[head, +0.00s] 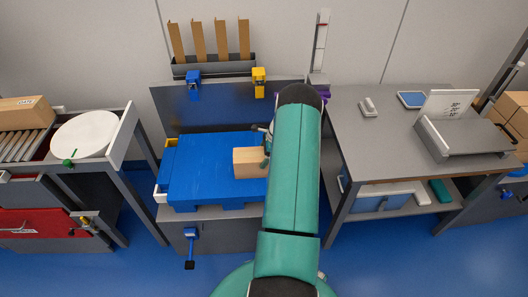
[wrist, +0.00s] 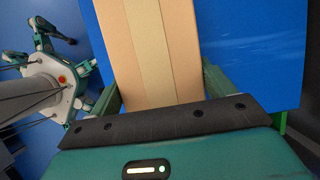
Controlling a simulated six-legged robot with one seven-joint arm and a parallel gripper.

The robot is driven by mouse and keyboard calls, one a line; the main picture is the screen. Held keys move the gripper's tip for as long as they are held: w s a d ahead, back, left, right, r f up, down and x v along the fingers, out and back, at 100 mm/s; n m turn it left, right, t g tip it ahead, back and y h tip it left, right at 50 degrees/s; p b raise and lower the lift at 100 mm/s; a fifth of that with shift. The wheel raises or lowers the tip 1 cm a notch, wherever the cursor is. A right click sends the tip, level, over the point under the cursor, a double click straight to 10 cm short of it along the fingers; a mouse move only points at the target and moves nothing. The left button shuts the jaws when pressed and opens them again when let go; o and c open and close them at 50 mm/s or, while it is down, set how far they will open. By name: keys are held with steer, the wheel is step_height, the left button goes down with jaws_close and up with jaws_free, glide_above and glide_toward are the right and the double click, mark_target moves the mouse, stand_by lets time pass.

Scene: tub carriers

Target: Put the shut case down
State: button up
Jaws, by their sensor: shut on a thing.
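The case is a shut tan carton (head: 247,163) with a paler band along its top. It fills the upper middle of the wrist view (wrist: 158,45), between the two green fingers of my gripper (wrist: 162,88). My gripper is shut on it, one finger on each side. In the head view, my gripper (head: 266,150) is at the carton's right end, partly hidden by my arm. The carton is over the right part of a blue slatted platform (head: 205,150). I cannot tell whether it touches the platform.
The platform's left half is clear. Behind it stands a dark panel (head: 225,105) with blue and yellow clamps and a rack of upright brown strips (head: 212,45). A grey table (head: 375,145) stands to the right. A bench with a white round disc (head: 85,134) stands to the left.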

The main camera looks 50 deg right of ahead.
steer(key=o, duration=2)
steer(key=shift+f, duration=0.1)
steer(key=shift+c, duration=0.2)
steer(key=v, duration=1.2)
steer(key=w+a+r+n+h, duration=0.1)
steer(key=w+a+r+n, duration=0.35)
steer(key=a+r, duration=0.55)
steer(key=w+a+r+n, duration=0.4)
steer(key=a+r+n, duration=0.1)
steer(key=a+r, duration=0.5)
steer(key=s+a+r+n+h, duration=0.1)
steer(key=s+a+r+n, duration=0.2)
steer(key=a+r+n, duration=0.65)
steer(key=s+a+r+n+t, duration=0.1)
steer(key=s+a+n, duration=0.3)
steer(key=s+a, duration=0.4)
steer(key=s+a+r+n+t, duration=0.1)
steer(key=s+a+n, duration=0.3)
steer(key=s+a, duration=0.4)
steer(key=a+r, duration=0.1)
steer(key=a, duration=0.5)
steer(key=shift+r+n+h, duration=0.4)
